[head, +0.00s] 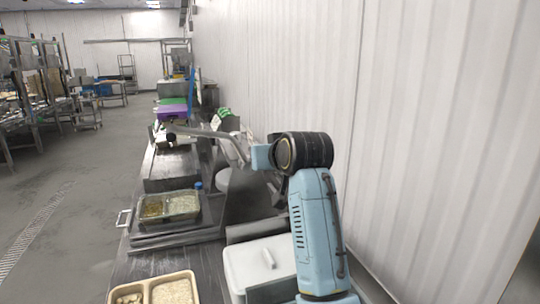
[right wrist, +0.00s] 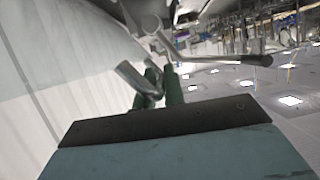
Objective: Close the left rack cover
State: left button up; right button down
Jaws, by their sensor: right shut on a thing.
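My right arm reaches in from the lower right in the head view. My right gripper (right wrist: 165,82) shows dark green fingers in the right wrist view, shut on a bent grey metal bar (right wrist: 140,80). A longer grey bar with a black knob (right wrist: 262,60) stretches to the right beyond the fingers. In the head view this barred frame (head: 232,145) stands over the counter, left of my right wrist, and its black knob (head: 171,137) points left. I cannot tell which part is the left rack cover; my arm hides part of the frame. My left gripper is out of view.
A tray (head: 151,221) with green and pale food stands on the dark counter (head: 140,265). A beige divided tray (head: 150,281) is at the front. The white wall (head: 430,130) is close on the right.

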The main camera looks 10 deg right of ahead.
jog(key=c, duration=1.5)
grip_release()
jog(key=v, duration=1.3)
jog(key=shift+s+r+b, duration=0.15)
jog(key=shift+b, duration=0.2)
